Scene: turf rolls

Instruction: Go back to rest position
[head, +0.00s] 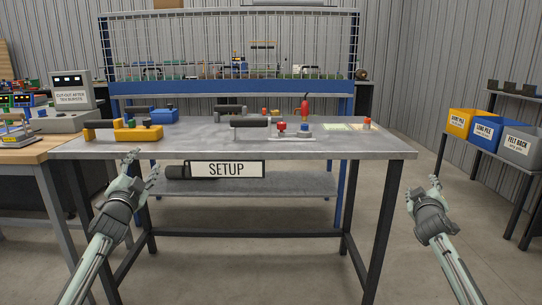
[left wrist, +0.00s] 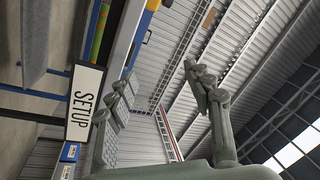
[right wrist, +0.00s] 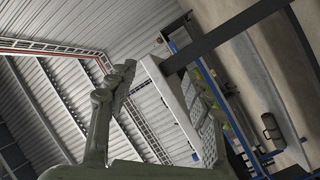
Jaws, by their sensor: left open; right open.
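My left gripper (head: 142,167) is open and empty in front of the left front of the grey work table (head: 340,148). Its two spread fingers also show in the left wrist view (left wrist: 160,95), with nothing between them. My right gripper (head: 425,187) is open and empty, off the right front corner of the table. Its spread fingers show in the right wrist view (right wrist: 160,105), also with nothing between them. Both forearms come up from the bottom of the head view, well apart, and neither gripper seems to hold or touch anything.
A wooden bench (head: 30,148) stands left. Yellow, blue and grey bins (head: 521,149) stand right. Floor between is clear.

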